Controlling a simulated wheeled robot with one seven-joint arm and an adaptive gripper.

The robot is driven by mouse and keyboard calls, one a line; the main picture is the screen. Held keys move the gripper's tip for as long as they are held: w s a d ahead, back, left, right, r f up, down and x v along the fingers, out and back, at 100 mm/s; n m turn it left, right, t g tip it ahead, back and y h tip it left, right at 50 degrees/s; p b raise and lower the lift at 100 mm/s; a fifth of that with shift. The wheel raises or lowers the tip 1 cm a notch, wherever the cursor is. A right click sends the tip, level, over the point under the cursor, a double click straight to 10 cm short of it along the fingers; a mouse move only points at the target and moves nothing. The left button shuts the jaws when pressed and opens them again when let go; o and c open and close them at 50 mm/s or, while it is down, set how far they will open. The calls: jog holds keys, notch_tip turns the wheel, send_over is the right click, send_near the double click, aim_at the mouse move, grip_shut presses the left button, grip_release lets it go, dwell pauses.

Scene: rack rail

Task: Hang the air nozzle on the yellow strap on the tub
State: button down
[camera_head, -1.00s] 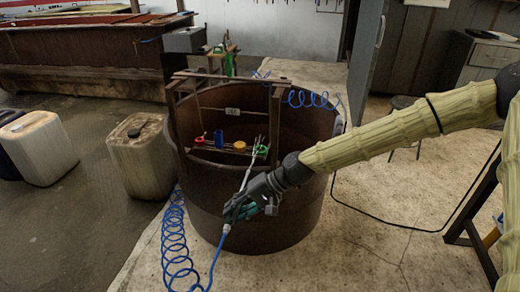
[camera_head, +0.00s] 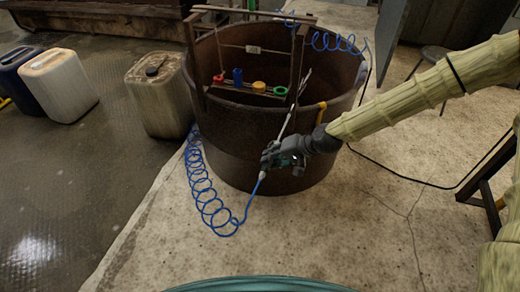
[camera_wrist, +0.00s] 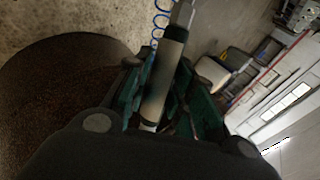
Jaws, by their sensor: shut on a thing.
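The tub (camera_head: 222,136) is a large dark brown round vessel. A yellow strap (camera_head: 321,112) hangs over its right rim, just above my wrist in the head view. My gripper (camera_head: 272,162) is in front of the tub's near wall, lower left of the strap, and shut on the air nozzle. The nozzle's thin metal tube (camera_head: 292,115) points up and slightly right, crossing the rim in the picture. A blue coiled hose (camera_head: 205,190) runs from its lower end. In the wrist view the nozzle's grey body (camera_wrist: 165,75) lies between my green fingers.
A wooden frame (camera_head: 192,60) stands at the tub, with a rail of red, blue (camera_head: 238,77), yellow and green pieces. Another blue coil (camera_head: 335,42) hangs behind. Canisters (camera_head: 158,95) stand left. A black cable lies on the right floor.

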jog(key=w+d+f+n+t+h+b, duration=0.1)
jog(key=w+d+f+t+h, duration=0.15)
jog(key=d, duration=0.45)
jog(key=w+d+f+n+t+h, duration=0.1)
jog(key=w+d+f+t, duration=0.25)
jog(key=d, duration=0.35)
jog(key=w+d+r+n+t+b, duration=0.1)
jog(key=w+d+r+n+t, duration=0.15)
jog(key=d, duration=0.45)
jog(key=w+d+r+n+t, duration=0.1)
jog(key=d+r+t, duration=0.15)
jog(key=d, duration=0.45)
jog(key=w+a+g+b, duration=0.1)
jog(key=w+a+b, duration=0.1)
jog(key=w, duration=0.6)
jog(key=shift+a+r, duration=0.25)
jog(key=shift+a, duration=0.45)
jog(key=shift+w+a+h, duration=0.1)
jog(key=shift+w+h, duration=0.05)
jog(key=shift+h, duration=0.1)
jog(key=shift+w+a+r, duration=0.1)
jog(key=shift+w+a, duration=0.05)
jog(key=shift+w, duration=0.15)
jog(key=shift+w+a, duration=0.15)
jog(key=shift+w, duration=0.25)
